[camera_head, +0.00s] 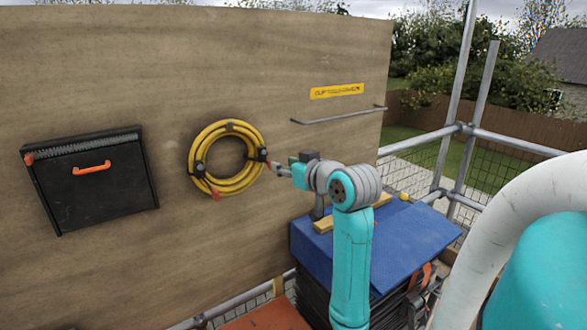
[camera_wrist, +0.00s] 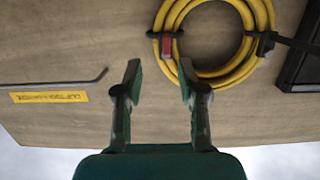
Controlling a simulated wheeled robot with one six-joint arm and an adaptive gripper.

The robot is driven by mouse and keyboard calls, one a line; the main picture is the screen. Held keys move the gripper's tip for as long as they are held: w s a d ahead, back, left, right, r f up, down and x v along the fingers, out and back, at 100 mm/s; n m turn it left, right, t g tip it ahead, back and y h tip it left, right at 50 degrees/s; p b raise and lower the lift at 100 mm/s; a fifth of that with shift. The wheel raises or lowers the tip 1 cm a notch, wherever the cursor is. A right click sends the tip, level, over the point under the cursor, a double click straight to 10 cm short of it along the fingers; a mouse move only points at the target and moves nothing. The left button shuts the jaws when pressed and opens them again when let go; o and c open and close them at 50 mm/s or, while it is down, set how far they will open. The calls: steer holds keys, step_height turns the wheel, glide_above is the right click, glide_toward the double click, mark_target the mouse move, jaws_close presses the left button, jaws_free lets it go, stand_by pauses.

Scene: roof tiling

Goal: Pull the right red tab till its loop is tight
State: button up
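A yellow coiled hose (camera_head: 203,145) hangs on the plywood wall, bound by dark straps; it also shows in the wrist view (camera_wrist: 225,75). The right red tab (camera_wrist: 166,45) sits on a dark strap at the coil's near side in the wrist view, ahead of and roughly between my fingertips. In the head view my gripper (camera_head: 279,168) is just right of the coil. Strap tightness is unclear.
A black wall box (camera_head: 100,190) with an orange handle is left of the coil. A metal rail (camera_head: 338,116) and yellow label (camera_head: 337,91) are to the upper right. A blue-topped stack (camera_head: 385,240) stands below my arm; scaffold poles (camera_head: 470,95) are at the right.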

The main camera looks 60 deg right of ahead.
steer(key=shift+w+a+x, duration=0.1)
steer(key=shift+a+x, duration=0.05)
steer(key=shift+x, duration=1.45)
steer(key=shift+w+a+x, duration=0.1)
steer(key=shift+a+x, duration=0.1)
steer(key=shift+x, duration=1.35)
jaws_close()
